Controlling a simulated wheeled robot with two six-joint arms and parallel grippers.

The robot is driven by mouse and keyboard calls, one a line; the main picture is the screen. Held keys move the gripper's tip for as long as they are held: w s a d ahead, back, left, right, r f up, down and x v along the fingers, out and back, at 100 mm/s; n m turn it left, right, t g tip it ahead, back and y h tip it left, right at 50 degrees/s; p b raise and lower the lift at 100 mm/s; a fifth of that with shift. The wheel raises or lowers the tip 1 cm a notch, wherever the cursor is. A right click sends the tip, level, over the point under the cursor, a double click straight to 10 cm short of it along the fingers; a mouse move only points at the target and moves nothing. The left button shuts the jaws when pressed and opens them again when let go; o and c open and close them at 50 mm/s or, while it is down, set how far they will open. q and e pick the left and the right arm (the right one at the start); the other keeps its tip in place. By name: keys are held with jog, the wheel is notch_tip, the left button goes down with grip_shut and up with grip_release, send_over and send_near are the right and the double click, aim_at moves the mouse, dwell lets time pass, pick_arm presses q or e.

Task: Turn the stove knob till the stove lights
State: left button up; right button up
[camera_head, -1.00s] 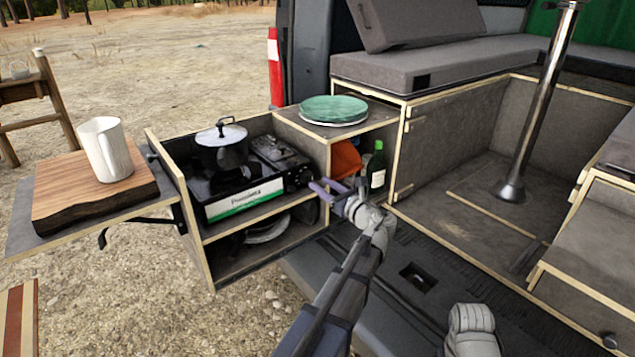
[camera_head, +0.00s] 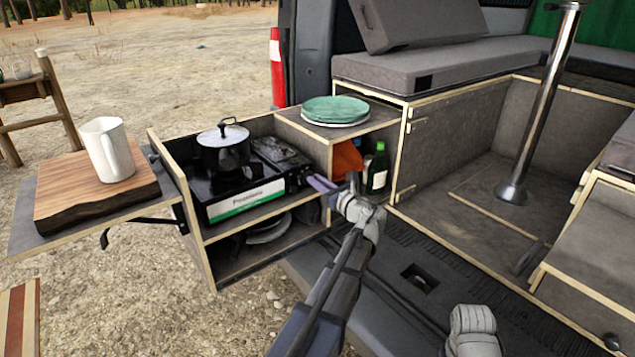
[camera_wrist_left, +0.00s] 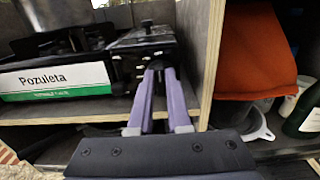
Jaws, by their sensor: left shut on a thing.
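The camping stove (camera_head: 246,200) sits on the upper shelf of the pull-out kitchen box, with a lidded pot (camera_head: 223,152) on it. In the left wrist view the stove (camera_wrist_left: 60,82) shows its white and green label, and its dark control end (camera_wrist_left: 143,45) is straight ahead. My left gripper (camera_head: 318,183) reaches that right end from the front. In the wrist view its purple fingers (camera_wrist_left: 158,75) converge on the control end, shut on the stove knob, which the fingertips mostly hide. No flame is visible under the pot.
A wooden divider (camera_wrist_left: 211,65) stands close to the right of my left fingers. Beyond it are an orange item (camera_head: 347,160) and a green bottle (camera_head: 377,170). Green plates (camera_head: 335,109) lie on top. A mug (camera_head: 107,149) stands on a wooden board at left.

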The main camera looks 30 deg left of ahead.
pick_arm(q)
grip_shut()
jog(key=n, duration=0.8)
jog(key=f+n+b, duration=0.1)
jog(key=n, duration=0.7)
jog(key=s+n, duration=0.1)
jog(key=n, duration=0.7)
jog(key=shift+a+f, duration=0.1)
jog(key=shift+f, duration=0.2)
dwell(0.5)
jog(key=o, duration=0.7)
grip_release()
jog(key=shift+c, duration=0.2)
